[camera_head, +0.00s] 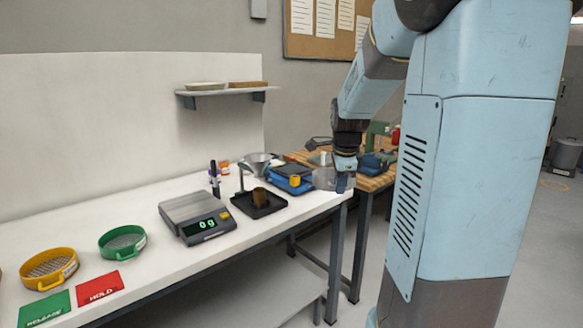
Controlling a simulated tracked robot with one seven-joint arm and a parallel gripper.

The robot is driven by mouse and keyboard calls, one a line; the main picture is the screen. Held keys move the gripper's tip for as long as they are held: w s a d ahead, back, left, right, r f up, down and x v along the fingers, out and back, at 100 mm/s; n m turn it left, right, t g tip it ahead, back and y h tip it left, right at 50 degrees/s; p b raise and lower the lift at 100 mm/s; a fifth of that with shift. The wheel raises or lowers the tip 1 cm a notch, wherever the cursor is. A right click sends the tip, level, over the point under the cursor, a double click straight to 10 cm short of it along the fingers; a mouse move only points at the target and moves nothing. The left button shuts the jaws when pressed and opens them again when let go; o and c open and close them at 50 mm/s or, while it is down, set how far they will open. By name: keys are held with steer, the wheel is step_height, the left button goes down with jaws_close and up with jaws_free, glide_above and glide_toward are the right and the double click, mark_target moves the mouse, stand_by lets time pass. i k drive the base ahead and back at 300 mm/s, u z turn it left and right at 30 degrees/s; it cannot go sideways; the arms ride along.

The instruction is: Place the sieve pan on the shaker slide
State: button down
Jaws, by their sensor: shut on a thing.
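Two round sieve pans with mesh bottoms sit on the white bench at the left: a yellow one (49,268) and a green one (123,242). I cannot tell which of them, if either, the task means. My gripper (344,184) points down at the bench's far right end, well away from both pans. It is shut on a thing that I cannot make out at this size. A blue device with a dark flat top (290,178) stands left of my gripper. It may be the shaker slide, but I cannot be sure.
A scale (197,216) reads 0 g. Beside it, a black tray (259,203) holds a brownish cup. A metal funnel (257,163) and a clear vessel (324,174) stand farther back. Green RELEASE (44,309) and red HOLD (100,288) cards lie in front. A wooden bench (376,181) stands behind.

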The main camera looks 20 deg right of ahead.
mark_target(293, 170)
steer(key=i, duration=1.1)
steer(key=u, duration=0.05)
